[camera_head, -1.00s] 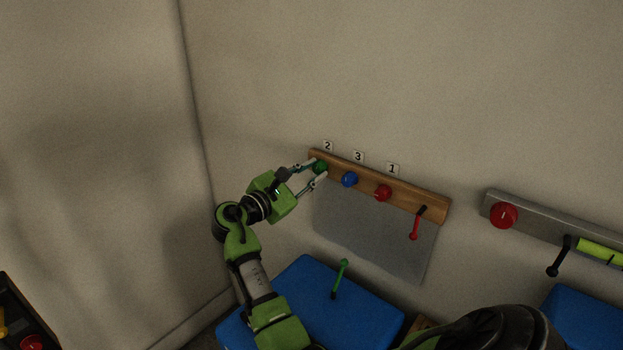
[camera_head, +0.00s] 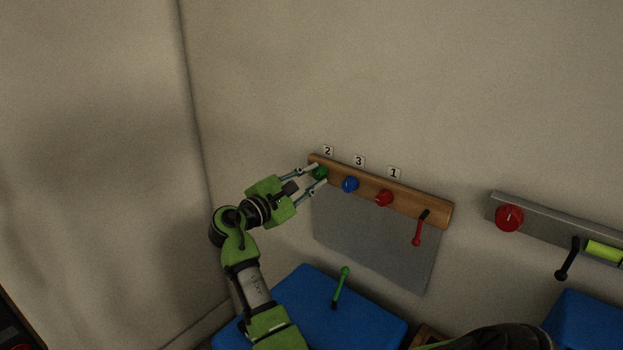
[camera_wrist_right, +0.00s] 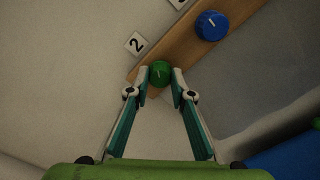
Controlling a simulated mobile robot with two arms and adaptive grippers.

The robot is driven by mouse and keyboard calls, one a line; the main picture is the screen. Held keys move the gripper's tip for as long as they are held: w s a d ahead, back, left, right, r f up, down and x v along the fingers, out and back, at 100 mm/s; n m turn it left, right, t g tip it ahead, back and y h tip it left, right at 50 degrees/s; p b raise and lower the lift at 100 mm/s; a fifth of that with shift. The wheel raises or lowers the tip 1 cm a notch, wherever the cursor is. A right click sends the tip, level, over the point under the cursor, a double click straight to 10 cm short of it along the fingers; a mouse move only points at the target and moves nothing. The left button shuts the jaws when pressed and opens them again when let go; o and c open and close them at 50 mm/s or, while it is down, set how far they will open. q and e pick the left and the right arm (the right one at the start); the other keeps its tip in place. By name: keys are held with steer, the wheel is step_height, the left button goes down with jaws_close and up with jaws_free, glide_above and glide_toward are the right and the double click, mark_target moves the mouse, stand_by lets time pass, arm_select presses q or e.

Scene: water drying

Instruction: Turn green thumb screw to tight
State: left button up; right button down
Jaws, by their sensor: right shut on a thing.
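The green thumb screw (camera_head: 319,173) is a round knob at the left end of a wooden rail on the wall, under the label 2. My right gripper (camera_head: 320,174) has its two fingers on either side of it and is shut on it. My left gripper is not in view.
A blue knob (camera_head: 350,184) and a red knob (camera_head: 384,198) follow to the right on the wooden rail (camera_head: 435,212). A red lever (camera_head: 417,234) hangs at its right end. A blue box (camera_head: 345,322) with a green lever (camera_head: 341,287) is below. A grey rail (camera_head: 540,222) is further right.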

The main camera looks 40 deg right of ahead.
steer(key=c, duration=1.8)
jaws_free()
steer(key=shift+r, duration=0.1)
steer(key=shift+d, duration=0.2)
steer(key=shift+a, duration=0.1)
steer(key=a, duration=0.8)
steer(key=s+a, duration=0.1)
steer(key=a, duration=0.2)
steer(key=shift+a, duration=0.4)
steer(key=shift+f, duration=0.2)
